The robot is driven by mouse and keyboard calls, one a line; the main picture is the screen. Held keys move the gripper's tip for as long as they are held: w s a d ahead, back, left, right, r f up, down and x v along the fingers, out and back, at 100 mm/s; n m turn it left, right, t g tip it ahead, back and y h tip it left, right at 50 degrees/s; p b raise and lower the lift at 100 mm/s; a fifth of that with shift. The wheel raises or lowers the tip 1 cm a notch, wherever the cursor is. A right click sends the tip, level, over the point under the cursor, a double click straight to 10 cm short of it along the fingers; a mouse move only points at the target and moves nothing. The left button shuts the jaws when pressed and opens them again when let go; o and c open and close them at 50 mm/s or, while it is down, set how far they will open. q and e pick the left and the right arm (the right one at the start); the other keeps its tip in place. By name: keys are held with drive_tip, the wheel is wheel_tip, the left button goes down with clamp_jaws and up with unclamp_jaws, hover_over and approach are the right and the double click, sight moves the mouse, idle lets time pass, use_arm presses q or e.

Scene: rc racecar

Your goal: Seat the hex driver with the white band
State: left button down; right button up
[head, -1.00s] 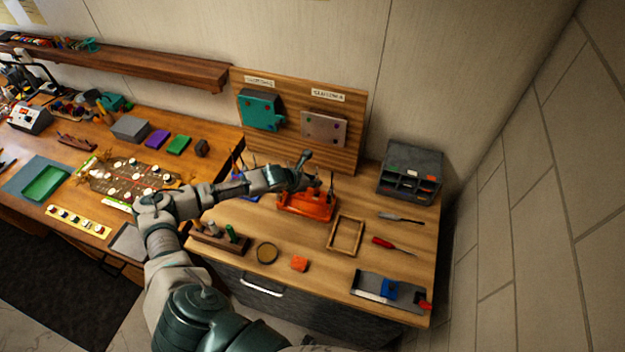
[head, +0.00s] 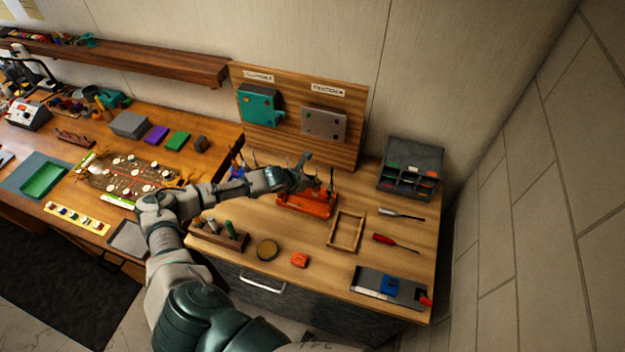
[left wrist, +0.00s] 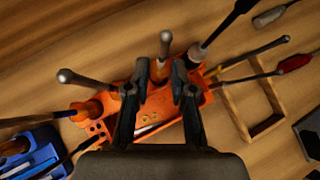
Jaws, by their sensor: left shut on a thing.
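The orange driver rack (head: 306,206) stands on the right-hand bench, with several drivers upright in it; it also shows in the left wrist view (left wrist: 160,133). My left gripper (head: 306,176) is over the rack. In the left wrist view its two fingers (left wrist: 157,92) are on either side of an upright driver (left wrist: 160,68) with an orange handle and a grey shaft end, and it is shut on this driver. The driver's lower end is hidden, so I cannot tell how deep it sits in the rack. A white band is not clear on any driver. My right gripper is out of view.
A blue rack (left wrist: 38,152) is close to the left of the orange one. A wooden frame (head: 346,231), a red screwdriver (head: 385,241) and a grey-handled tool (head: 395,214) lie to the right. A grey organizer (head: 410,168) stands behind. An orange block (head: 300,260) lies in front.

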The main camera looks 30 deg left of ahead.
use_arm(q)
drive_tip(key=shift+f, duration=0.5)
drive_tip(key=c, duration=0.9)
unclamp_jaws()
drive_tip(key=v, duration=1.2)
drive_tip(key=shift+a+f, duration=0.1)
